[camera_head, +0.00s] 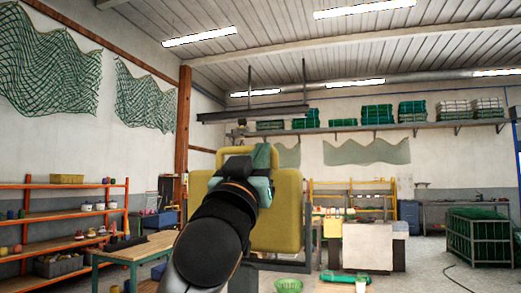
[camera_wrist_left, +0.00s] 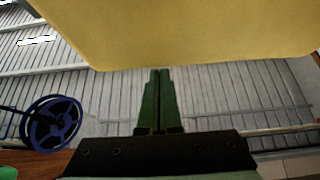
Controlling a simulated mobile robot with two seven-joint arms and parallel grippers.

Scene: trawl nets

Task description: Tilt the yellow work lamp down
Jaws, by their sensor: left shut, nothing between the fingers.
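The yellow work lamp (camera_head: 287,215) stands large in the middle of the head view, a broad yellow body with a narrower upper part. My left arm covers much of its left and middle. My left gripper (camera_head: 262,155) is in front of the lamp's upper part. In the left wrist view the lamp (camera_wrist_left: 195,32) fills the top as a plain yellow face. There the green fingers of the left gripper (camera_wrist_left: 160,72) are pressed together and empty, with their tips at the lamp's edge. I cannot tell whether they touch it. My right gripper is out of view.
A wooden workbench (camera_head: 135,250) stands at the left before orange shelving (camera_head: 60,186). A green-netted cage (camera_head: 480,238) stands at the right. A blue wheel (camera_wrist_left: 50,123) shows in the wrist view. Open floor lies at the right.

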